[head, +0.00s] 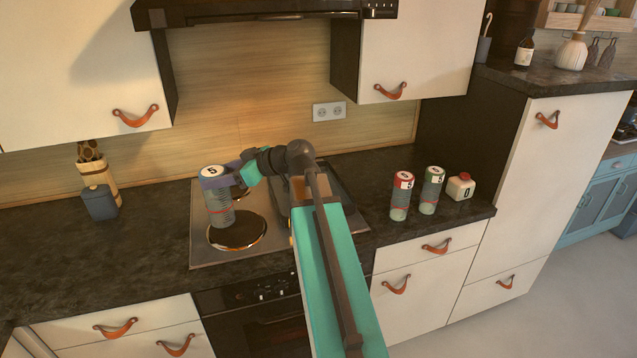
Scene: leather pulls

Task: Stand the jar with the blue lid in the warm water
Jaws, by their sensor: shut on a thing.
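My gripper (222,180) is shut on a clear jar (219,209) near its top. The jar is upright, with a white numbered label on top and a red line around its lower part. Its lid rim looks bluish-purple and is hard to separate from the gripper. The jar is at the left front hob plate (240,233); I cannot tell whether its base touches the plate. A dark, shallow vessel (345,205) on the right of the hob is mostly hidden behind my arm; I cannot see any water in it.
A red-lidded jar (399,203), a green-lidded jar (430,194) and a small white bottle with a red cap (459,189) stand on the right counter. A blue-grey canister (100,203) and a wooden utensil holder (95,173) stand left. The left counter front is clear.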

